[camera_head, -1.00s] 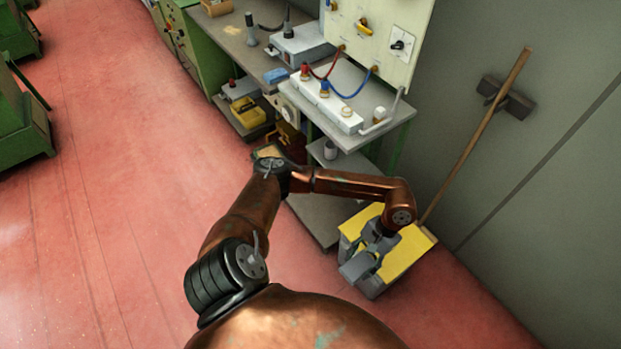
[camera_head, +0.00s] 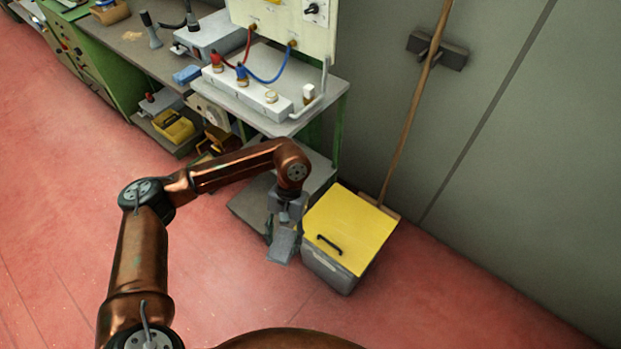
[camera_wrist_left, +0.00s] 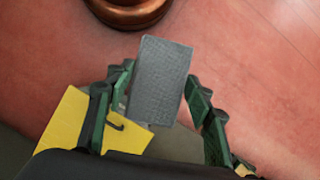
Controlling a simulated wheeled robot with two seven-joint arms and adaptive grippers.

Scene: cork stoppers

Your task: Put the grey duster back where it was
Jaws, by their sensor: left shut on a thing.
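The grey duster (camera_head: 283,246) is a flat grey block hanging below my left gripper (camera_head: 284,222) in the head view. It is just left of the yellow-lidded box, and I cannot tell whether they touch. In the left wrist view the duster (camera_wrist_left: 160,82) lies between the two green fingers of the left gripper (camera_wrist_left: 157,92), which is shut on it. Red floor shows beyond it. My right gripper is in neither view.
The grey box with a yellow lid (camera_head: 352,228) and black handle stands on the floor. A broom (camera_head: 413,105) leans on the wall behind it. Left is a bench with a white socket strip (camera_head: 247,93) and a low shelf (camera_head: 252,207). Red floor (camera_head: 230,290) in front is clear.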

